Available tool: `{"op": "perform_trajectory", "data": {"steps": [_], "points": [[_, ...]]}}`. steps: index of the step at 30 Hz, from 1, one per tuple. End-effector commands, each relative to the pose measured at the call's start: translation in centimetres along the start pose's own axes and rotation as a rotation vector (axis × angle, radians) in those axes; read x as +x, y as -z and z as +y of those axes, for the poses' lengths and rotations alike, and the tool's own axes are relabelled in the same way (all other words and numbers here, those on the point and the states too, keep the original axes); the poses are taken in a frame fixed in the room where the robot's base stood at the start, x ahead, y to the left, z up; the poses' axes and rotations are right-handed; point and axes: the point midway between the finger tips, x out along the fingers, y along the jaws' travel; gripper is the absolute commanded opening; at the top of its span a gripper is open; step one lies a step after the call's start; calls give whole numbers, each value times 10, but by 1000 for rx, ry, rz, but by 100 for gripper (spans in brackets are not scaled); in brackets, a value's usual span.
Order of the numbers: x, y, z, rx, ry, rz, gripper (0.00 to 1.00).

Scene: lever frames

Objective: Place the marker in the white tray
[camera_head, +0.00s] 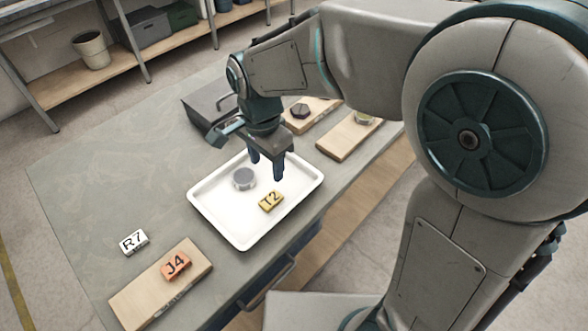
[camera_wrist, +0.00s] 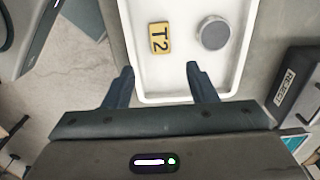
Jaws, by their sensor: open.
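The white tray (camera_head: 232,231) lies on the grey table; it also shows in the wrist view (camera_wrist: 250,20). A yellow block marked T2 (camera_head: 271,201) and a grey round disc (camera_head: 243,178) lie apart inside it; the block (camera_wrist: 159,38) and disc (camera_wrist: 213,34) also show in the wrist view. An orange block marked J4 (camera_head: 175,264) rests on a wooden board, and a white block marked R7 (camera_head: 134,241) lies on the table. Which piece is the marker, I cannot tell. My gripper (camera_head: 266,168) is open and empty above the tray; its fingers (camera_wrist: 160,69) are apart in the wrist view.
The wooden board (camera_head: 140,296) is at the front left. Two more boards stand behind the tray, one with a dark hexagonal piece (camera_head: 300,110), one with a round yellowish piece (camera_head: 363,118). A dark box (camera_head: 205,103) is at the back. The table's left part is clear.

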Motion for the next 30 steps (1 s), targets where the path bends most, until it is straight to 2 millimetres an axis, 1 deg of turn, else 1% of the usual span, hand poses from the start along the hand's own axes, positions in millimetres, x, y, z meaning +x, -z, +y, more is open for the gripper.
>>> {"op": "perform_trajectory", "data": {"steps": [5, 7, 11, 15, 21, 24, 27, 30], "points": [[-2, 1, 1, -3, 2, 0, 52], [-4, 6, 5, -14, 8, -1, 52], [-12, 24, 26, -72, 34, 0, 52], [-22, 49, 61, -178, 74, 16, 52], [-31, 73, 114, -340, 116, 67, 52], [-34, 81, 141, -420, 127, 105, 52], [-35, 86, 167, -500, 128, 144, 52], [-35, 88, 189, -572, 121, 184, 52]]}}
